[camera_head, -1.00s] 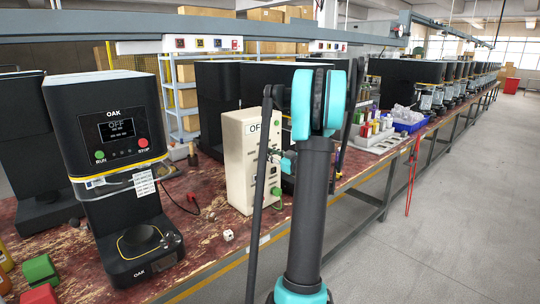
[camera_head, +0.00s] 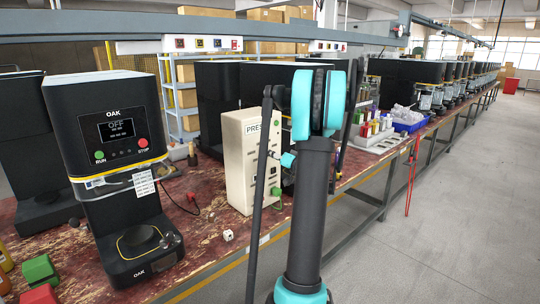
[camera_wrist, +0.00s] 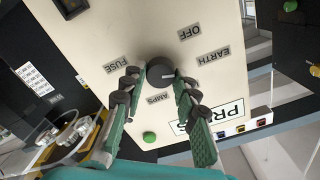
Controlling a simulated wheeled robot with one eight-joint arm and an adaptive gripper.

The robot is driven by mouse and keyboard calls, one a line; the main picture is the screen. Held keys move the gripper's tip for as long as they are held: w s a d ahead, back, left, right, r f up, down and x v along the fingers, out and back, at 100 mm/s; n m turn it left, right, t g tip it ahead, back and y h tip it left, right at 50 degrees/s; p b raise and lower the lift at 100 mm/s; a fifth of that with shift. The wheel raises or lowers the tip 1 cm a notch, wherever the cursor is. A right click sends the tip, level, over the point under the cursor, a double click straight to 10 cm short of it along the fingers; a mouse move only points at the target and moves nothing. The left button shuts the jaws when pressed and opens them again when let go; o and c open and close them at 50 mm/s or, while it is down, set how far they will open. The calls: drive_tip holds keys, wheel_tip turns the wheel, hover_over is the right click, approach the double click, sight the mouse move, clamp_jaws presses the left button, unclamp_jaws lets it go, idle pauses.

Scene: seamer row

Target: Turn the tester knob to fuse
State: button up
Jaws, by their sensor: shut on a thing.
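The tester is a cream upright box (camera_head: 238,165) on the bench, largely clear of my arm in the head view. Its display (camera_head: 256,127) begins with "PRES"; the rest is hidden. In the wrist view the dark round knob (camera_wrist: 160,69) sits on the cream panel, among the labels FUSE (camera_wrist: 116,65), OFF (camera_wrist: 190,34), EARTH (camera_wrist: 217,54) and AMPS (camera_wrist: 157,98). My gripper (camera_wrist: 158,76) is shut on the knob, one green finger on each side. A pale mark seems to show on the knob's right side; its exact setting is unclear.
A green button (camera_wrist: 149,137) is on the panel below the knob. A black OAK seamer (camera_head: 110,130) stands left of the tester. A red probe lead (camera_head: 191,198) and a small white cube (camera_head: 228,235) lie on the bench. The aisle at right is clear.

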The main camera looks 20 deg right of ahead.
drive_tip(key=shift+s+a+f+n, duration=0.1)
drive_tip(key=shift+f+n, duration=0.05)
drive_tip(key=shift+n, duration=7.9)
drive_tip(key=shift+a+f+n, duration=0.1)
drive_tip(key=shift+n, duration=7.95)
drive_tip(key=o, duration=1.2)
drive_tip(key=shift+c, duration=0.2)
drive_tip(key=shift+d, duration=0.1)
drive_tip(key=v, duration=1.2)
